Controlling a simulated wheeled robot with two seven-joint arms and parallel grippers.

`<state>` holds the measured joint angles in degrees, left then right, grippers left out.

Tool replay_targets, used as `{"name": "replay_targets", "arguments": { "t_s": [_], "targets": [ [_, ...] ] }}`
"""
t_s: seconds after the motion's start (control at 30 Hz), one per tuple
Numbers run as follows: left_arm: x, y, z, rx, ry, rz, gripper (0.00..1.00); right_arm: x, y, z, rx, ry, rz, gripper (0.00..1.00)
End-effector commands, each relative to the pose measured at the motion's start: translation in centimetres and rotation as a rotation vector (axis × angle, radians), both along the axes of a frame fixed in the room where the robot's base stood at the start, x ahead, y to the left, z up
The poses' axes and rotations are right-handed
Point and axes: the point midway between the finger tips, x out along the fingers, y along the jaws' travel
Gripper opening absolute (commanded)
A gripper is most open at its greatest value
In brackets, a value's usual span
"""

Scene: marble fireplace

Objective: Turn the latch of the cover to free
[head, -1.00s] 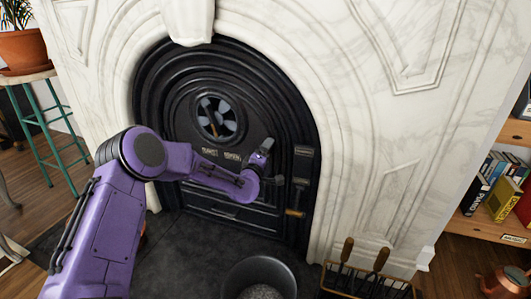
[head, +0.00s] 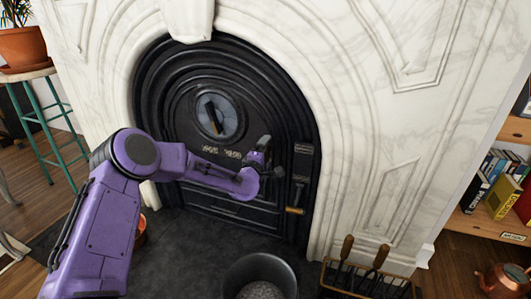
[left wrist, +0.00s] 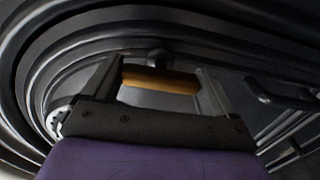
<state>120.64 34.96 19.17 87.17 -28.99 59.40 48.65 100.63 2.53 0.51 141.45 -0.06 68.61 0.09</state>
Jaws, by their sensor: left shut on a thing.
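The black cover (head: 180,125) fills the arch of the fireplace, with a round vent (head: 215,116) in its upper middle. My left gripper (head: 263,147) is at the right side of the cover. In the left wrist view its two fingers (left wrist: 160,82) stand at either end of a short wooden grip (left wrist: 160,80), apparently the latch's handle, and are shut on it. A dark round knob (left wrist: 160,57) shows behind the grip. In the head view my gripper hides most of the latch, so its exact angle cannot be told. My right gripper is out of view.
A dark bar (left wrist: 280,94) stands out at the right in the wrist view. A bucket (head: 260,270) and a tool rack (head: 370,288) stand in front. White marble (head: 370,130) surrounds the cover.

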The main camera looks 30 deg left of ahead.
Motion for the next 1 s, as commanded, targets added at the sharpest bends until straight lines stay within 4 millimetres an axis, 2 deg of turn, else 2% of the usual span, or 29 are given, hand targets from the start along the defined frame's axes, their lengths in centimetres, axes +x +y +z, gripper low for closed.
{"name": "replay_targets", "arguments": {
  "t_s": [0.03,0.07,0.1,0.37,0.47,0.7,0.8,1.0],
  "targets": [
    [0.0,0.0,0.0,-0.006,-0.001,0.001,0.33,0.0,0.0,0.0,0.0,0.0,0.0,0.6],
    [0.0,0.0,0.0,-0.006,-0.001,0.001,0.94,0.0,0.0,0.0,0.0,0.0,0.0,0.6],
    [0.0,0.0,0.0,-0.006,-0.001,0.001,1.0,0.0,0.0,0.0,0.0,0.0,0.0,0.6],
    [-0.4,-0.1,0.1,-0.003,0.001,0.001,1.0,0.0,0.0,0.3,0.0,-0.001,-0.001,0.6],
    [-2.0,-0.3,0.3,-0.005,0.002,0.0,1.0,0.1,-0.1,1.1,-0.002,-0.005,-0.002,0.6],
    [-7.7,-1.3,0.4,-0.006,0.002,-0.001,1.0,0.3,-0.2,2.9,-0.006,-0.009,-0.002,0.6],
    [-9.3,-1.5,0.2,-0.006,0.001,0.0,1.0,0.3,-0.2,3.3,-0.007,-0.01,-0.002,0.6],
    [-10.5,-1.7,0.0,-0.005,-0.001,0.0,1.0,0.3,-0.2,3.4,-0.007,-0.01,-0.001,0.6]
  ]
}}
